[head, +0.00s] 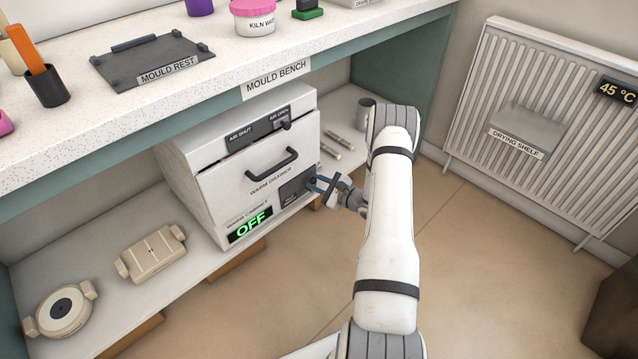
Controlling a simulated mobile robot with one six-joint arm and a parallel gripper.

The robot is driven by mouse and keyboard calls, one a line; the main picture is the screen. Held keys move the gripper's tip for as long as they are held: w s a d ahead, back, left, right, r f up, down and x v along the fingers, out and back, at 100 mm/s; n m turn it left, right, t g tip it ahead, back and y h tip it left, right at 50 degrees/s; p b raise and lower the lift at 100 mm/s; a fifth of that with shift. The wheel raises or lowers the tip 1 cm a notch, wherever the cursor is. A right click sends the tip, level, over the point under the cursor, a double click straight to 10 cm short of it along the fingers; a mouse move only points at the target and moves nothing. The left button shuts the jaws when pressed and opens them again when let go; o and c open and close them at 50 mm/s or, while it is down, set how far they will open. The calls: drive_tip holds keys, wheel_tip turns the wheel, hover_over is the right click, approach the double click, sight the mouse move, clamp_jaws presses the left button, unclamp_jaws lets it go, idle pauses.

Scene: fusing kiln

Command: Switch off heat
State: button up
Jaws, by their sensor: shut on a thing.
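The white warming cabinet (212,182) stands on the shelf under the bench, with its "WARM DRAWER" front (236,192) closed. Its display (250,226) reads "OFF" in green. A dark control plate (293,190) sits at the lower right of the front.
An air slider panel (258,130) and a black drawer handle (272,171) are above the plate. The mould bench top (215,62) overhangs the cabinet. Two moulds (152,253) lie on the shelf to the left. A radiator (540,95) stands at right; the floor between is clear.

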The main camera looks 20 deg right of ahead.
drive_tip(key=shift+s+a+n+h+b, duration=0.1)
drive_tip(key=shift+a+n+h+b, duration=0.15)
drive_tip(key=shift+n, duration=0.35)
drive_tip(key=shift+s+a+n+h+b, duration=0.1)
drive_tip(key=shift+a+n+h+b, duration=0.15)
drive_tip(key=shift+n, duration=0.35)
drive_tip(key=shift+s+a+f+n+b, duration=0.15)
drive_tip(key=shift+a+n+b, duration=0.3)
drive_tip(key=shift+n+b, duration=0.6)
drive_tip(key=n+b, duration=0.1)
drive_tip(key=a+n+h+b, duration=0.1)
drive_tip(key=n+b, duration=0.1)
drive_tip(key=shift+s+a+f+n+h, duration=0.15)
drive_tip(key=shift+s+f+n+h, duration=0.05)
drive_tip(key=shift+f+n+h, duration=0.1)
drive_tip(key=shift+s+a+f+n+b, duration=0.1)
drive_tip(key=shift+a+n+b, duration=0.05)
drive_tip(key=shift+n+b, duration=0.5)
drive_tip(key=o, duration=1)
drive_tip(key=shift+a, duration=0.1)
